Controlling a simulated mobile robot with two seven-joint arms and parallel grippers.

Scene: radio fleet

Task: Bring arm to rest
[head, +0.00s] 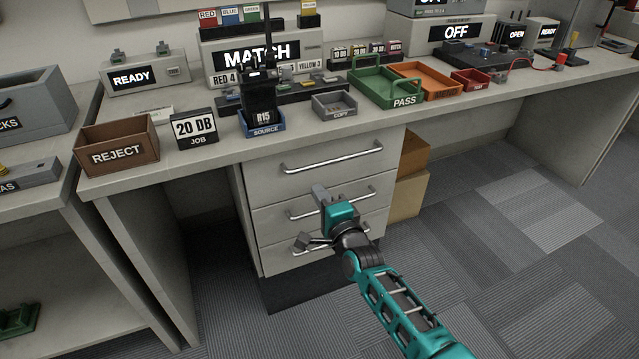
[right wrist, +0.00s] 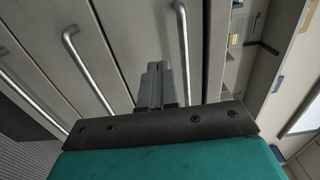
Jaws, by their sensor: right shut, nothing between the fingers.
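My right arm comes in from the lower right of the head view. Its gripper (head: 318,194) is in front of the drawer unit (head: 262,172), below the bench top. In the right wrist view the two fingers (right wrist: 160,68) are together, with nothing between them. Drawer fronts and bar handles (right wrist: 85,65) lie beyond the fingers. I cannot tell whether the gripper touches the drawers. My left gripper is not in view.
On the bench (head: 215,152) stand a brown REJECT bin (head: 117,153), a black radio (head: 260,98) in a blue SOURCE tray (head: 264,130), and a green PASS tray (head: 404,101). Cardboard boxes (head: 410,190) stand beside the drawers. The floor (head: 500,240) at right is clear.

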